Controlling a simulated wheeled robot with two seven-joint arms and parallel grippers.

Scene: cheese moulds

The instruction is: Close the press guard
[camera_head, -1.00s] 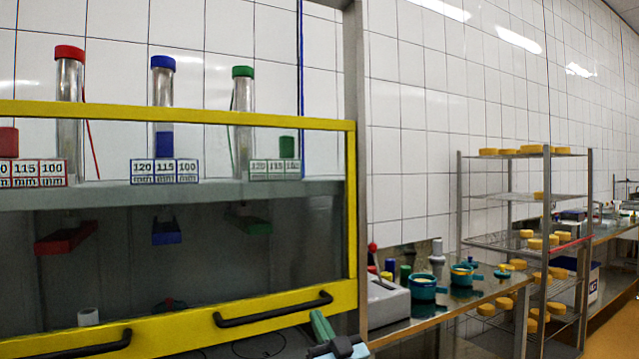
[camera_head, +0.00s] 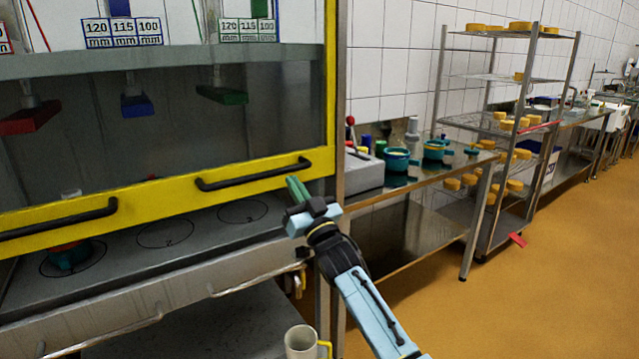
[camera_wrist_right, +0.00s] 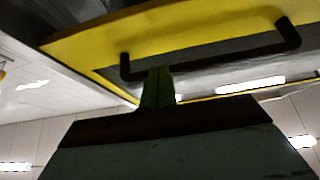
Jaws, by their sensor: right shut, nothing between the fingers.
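The press guard (camera_head: 300,178) is a clear pane in a yellow frame with two black handles. Its lower bar hangs above the press bed (camera_head: 200,235), leaving an open gap. My right gripper (camera_head: 295,188) has green fingers, shut and empty, just below and right of the right handle (camera_head: 253,174). In the right wrist view the green fingers (camera_wrist_right: 157,88) point up towards the handle (camera_wrist_right: 215,62) and overlap its bar; I cannot tell if they touch. The left handle (camera_head: 60,220) is free. My left gripper is not in view.
A teal mould (camera_head: 70,256) stands on the left bed circle. Red, blue (camera_head: 137,105) and green press heads hang behind the pane. A white mug (camera_head: 301,342) is below the press. A side table with teal moulds (camera_head: 397,160) and a cheese rack (camera_head: 500,125) stand right.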

